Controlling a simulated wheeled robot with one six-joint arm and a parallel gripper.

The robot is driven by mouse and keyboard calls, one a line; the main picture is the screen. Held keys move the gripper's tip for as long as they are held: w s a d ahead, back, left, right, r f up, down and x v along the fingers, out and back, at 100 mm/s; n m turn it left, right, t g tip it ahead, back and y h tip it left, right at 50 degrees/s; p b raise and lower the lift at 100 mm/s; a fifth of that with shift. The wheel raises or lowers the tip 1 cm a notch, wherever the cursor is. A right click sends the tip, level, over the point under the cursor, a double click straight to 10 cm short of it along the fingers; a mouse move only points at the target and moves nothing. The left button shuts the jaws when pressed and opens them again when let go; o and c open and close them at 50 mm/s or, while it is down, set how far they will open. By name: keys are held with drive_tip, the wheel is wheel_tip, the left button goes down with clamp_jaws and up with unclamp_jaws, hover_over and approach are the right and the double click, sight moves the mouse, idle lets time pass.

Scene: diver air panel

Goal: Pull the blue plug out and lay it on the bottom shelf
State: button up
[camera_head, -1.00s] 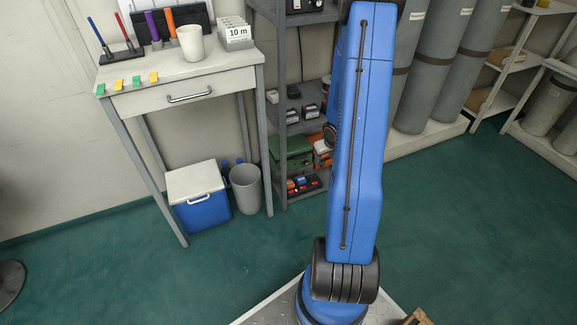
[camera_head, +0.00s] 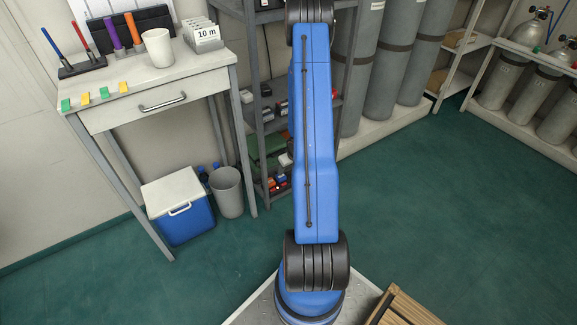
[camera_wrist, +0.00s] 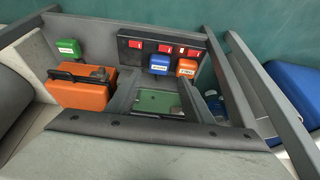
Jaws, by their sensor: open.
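In the wrist view, the blue plug (camera_wrist: 159,63) sits at a dark power strip (camera_wrist: 165,45) with several red switches. An orange plug (camera_wrist: 187,68) is close beside it on the right, and a green plug (camera_wrist: 68,46) is farther left. My gripper (camera_wrist: 162,88) appears at the lower middle with its dark jaws apart, empty, just below the blue plug in the picture and not touching it. In the head view the gripper is hidden behind my blue arm. The bottom shelf (camera_head: 283,196) of the grey rack shows partly beside the arm, with small red and orange items.
An orange case (camera_wrist: 82,92) stands left of the jaws, close to them. Grey rack posts (camera_wrist: 245,85) run along the right. A cooler (camera_head: 180,210), bin (camera_head: 227,193) and desk (camera_head: 160,88) stand left of the rack. Green floor (camera_head: 430,200) is clear at right.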

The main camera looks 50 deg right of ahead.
sight(282, 177)
drive_tip(key=x, duration=1.1)
drive_tip(key=shift+w+f, duration=0.1)
drive_tip(key=shift+c, duration=0.4)
drive_tip(key=c, duration=0.9)
drive_tip(key=shift+o, duration=0.2)
drive_tip(key=shift+r, duration=1.8)
